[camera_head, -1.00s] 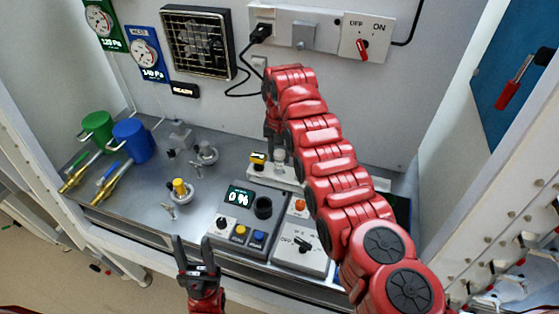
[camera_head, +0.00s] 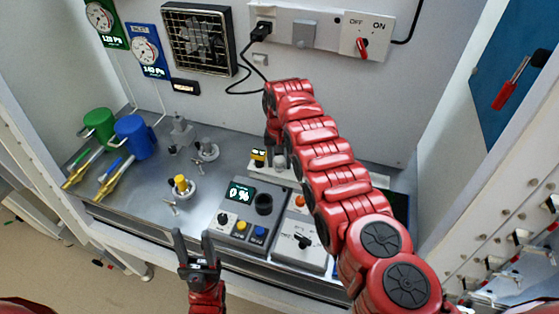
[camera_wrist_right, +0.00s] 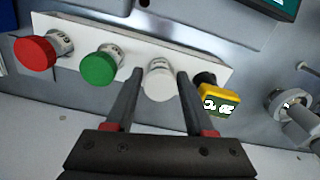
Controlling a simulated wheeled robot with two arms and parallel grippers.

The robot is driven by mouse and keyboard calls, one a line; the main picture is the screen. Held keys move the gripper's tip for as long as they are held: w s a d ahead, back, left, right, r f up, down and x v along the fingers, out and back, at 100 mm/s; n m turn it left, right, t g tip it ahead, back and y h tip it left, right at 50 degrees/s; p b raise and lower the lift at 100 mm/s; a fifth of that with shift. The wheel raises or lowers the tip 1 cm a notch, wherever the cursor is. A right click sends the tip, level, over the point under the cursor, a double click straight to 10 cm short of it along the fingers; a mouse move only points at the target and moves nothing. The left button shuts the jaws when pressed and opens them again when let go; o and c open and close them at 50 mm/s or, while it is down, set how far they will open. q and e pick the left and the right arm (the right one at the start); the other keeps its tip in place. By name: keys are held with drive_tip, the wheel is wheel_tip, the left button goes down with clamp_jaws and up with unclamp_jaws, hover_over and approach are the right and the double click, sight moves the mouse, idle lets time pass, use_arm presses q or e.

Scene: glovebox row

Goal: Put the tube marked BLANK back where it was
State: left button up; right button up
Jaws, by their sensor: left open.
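A white-capped tube (camera_wrist_right: 160,82) stands in a white rack (camera_wrist_right: 215,62) in the right wrist view. Its label is too small to read, so I cannot tell whether it is the one marked BLANK. It also shows in the head view (camera_head: 280,161). A green-capped tube (camera_wrist_right: 101,66) and a red-capped tube (camera_wrist_right: 36,52) stand in the same rack. My right gripper (camera_wrist_right: 159,75) is open, one finger on each side of the white cap, with gaps showing. My left gripper (camera_head: 194,238) is open and empty, in front of the bench edge.
A grey device reading 0 % (camera_head: 240,195) and a switch box (camera_head: 302,245) stand in front of the rack. A yellow-capped piece (camera_head: 181,184) stands left on the bench.

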drive_tip(key=shift+r, duration=0.1)
drive_tip(key=shift+r, duration=0.65)
wheel_tip(320, 180, up, 8)
drive_tip(key=b, duration=0.3)
wheel_tip(320, 180, up, 3)
drive_tip(key=shift+f+p, duration=0.1)
drive_tip(key=shift+p, duration=0.75)
